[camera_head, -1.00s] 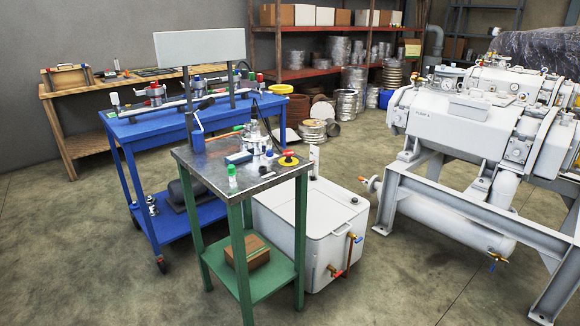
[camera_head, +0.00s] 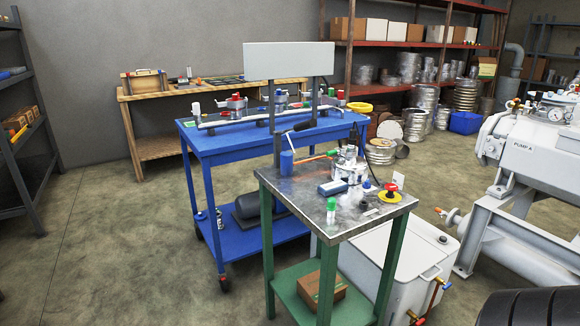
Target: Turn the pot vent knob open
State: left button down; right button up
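A small silvery pot (camera_head: 349,166) stands on the metal top of the green-legged table (camera_head: 302,199). A vent knob on it is too small to make out. A red knob on a yellow disc (camera_head: 390,195) sits at the table's right corner. Neither gripper is in view.
A white tank (camera_head: 390,263) stands right of the green table, with the large Pump A machine (camera_head: 541,158) beyond. A dark ribbed round thing (camera_head: 530,308) fills the lower right corner. Shelves (camera_head: 20,130) stand at left. The floor at left front is clear.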

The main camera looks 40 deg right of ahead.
aim_at(366, 185)
jog(key=z, duration=0.05)
jog(key=i, duration=0.95)
jog(key=z, duration=1.05)
jog(key=i, duration=0.6)
jog(key=z, duration=0.6)
